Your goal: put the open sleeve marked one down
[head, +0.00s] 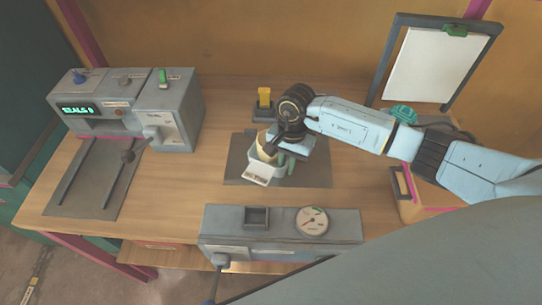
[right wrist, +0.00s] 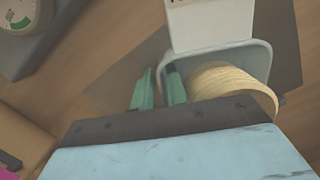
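The open sleeve (head: 265,172) is a pale, open-topped holder with a white tab at its front, over the dark mat at the middle of the bench. The tab's marking is too small to read. In the right wrist view the sleeve (right wrist: 210,28) holds a tan ribbed stack (right wrist: 228,82). My right gripper (head: 285,162) is at the sleeve's right side. Its green fingers (right wrist: 160,90) stand on either side of the sleeve's wall and look closed on it. Whether the sleeve touches the mat cannot be told. My left gripper is not in view.
A grey machine (head: 175,115) with a green display stands at the left. A grey gauge box (head: 275,240) is at the front edge. A yellow block (head: 264,97) in a dark holder stands behind the mat (head: 316,174). A clipboard stand (head: 432,65) is at back right.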

